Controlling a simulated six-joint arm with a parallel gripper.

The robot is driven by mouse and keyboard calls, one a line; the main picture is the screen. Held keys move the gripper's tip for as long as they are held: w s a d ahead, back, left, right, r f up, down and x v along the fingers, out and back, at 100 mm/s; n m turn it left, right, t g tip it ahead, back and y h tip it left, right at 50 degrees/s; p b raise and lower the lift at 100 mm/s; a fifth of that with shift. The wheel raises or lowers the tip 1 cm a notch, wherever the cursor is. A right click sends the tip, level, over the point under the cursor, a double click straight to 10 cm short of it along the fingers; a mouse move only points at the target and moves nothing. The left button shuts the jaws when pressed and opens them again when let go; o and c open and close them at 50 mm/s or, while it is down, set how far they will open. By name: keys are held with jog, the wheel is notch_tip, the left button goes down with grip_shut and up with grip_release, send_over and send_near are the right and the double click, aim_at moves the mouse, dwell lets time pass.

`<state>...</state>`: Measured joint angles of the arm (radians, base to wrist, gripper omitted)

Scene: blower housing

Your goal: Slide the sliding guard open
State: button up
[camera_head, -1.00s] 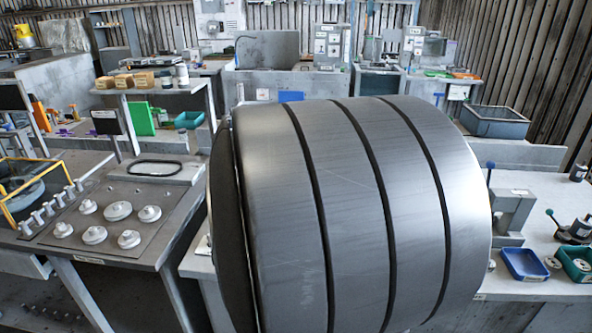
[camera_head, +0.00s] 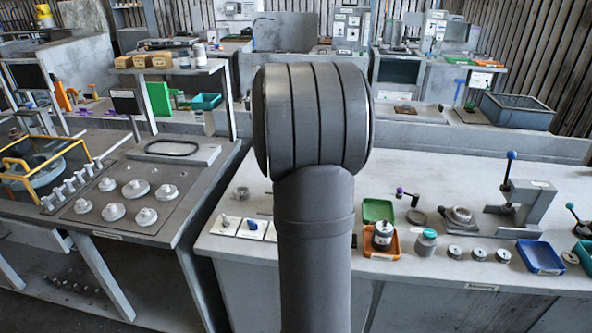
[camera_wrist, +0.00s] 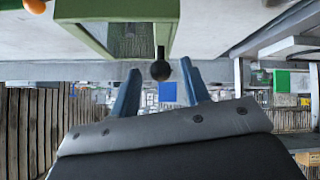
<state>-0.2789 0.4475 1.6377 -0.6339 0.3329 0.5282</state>
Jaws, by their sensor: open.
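The black ball knob (camera_wrist: 160,71) shows in the wrist view, on the lower edge of a green-framed guard (camera_wrist: 170,32) with a grey see-through or mesh pane. My gripper (camera_wrist: 160,66) has two blue fingers, spread apart. In the picture the knob sits between the fingertips, with a gap to each side. I cannot tell whether the knob is in depth between them or beyond them. In the head view my own arm covers the middle, and the guard and my gripper are hidden behind it.
In the head view a green tray (camera_head: 378,211), an orange tray (camera_head: 380,243), a blue tray (camera_head: 540,257) and a blue-knobbed lever press (camera_head: 522,205) stand right of my arm. A shelf (camera_head: 175,68) is at the left. The bench between carries small parts.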

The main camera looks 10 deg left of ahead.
jog(key=shift+x, duration=1.25)
grip_shut()
jog(key=a, duration=0.9)
jog(key=shift+a, duration=0.4)
jog(key=shift+r, duration=0.1)
grip_release()
jog(key=shift+s, duration=0.1)
jog(key=v, duration=1.7)
